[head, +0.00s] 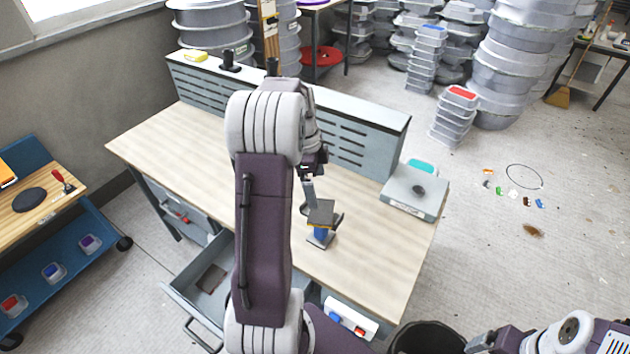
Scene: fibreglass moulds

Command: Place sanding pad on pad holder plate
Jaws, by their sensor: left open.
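A dark, flat square piece with a tan edge, which looks like the sanding pad (321,212), sits at the tips of my left gripper (322,206), above the workbench. My left gripper points down and is open, with a finger on either side of this piece. Directly below is a small blue block on a grey base, which looks like the pad holder (320,235). Its plate is hidden under the dark piece, and I cannot tell whether the two touch. At the lower right my right arm's end (486,341) shows small and partly cut off; its jaws are unclear.
The wooden workbench (385,265) is mostly clear. A grey box with a dark knob (418,190) stands at its right end. A slotted grey panel (360,140) runs along the back. An open drawer (190,290) juts out in front, holding a brown flat piece (212,278).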

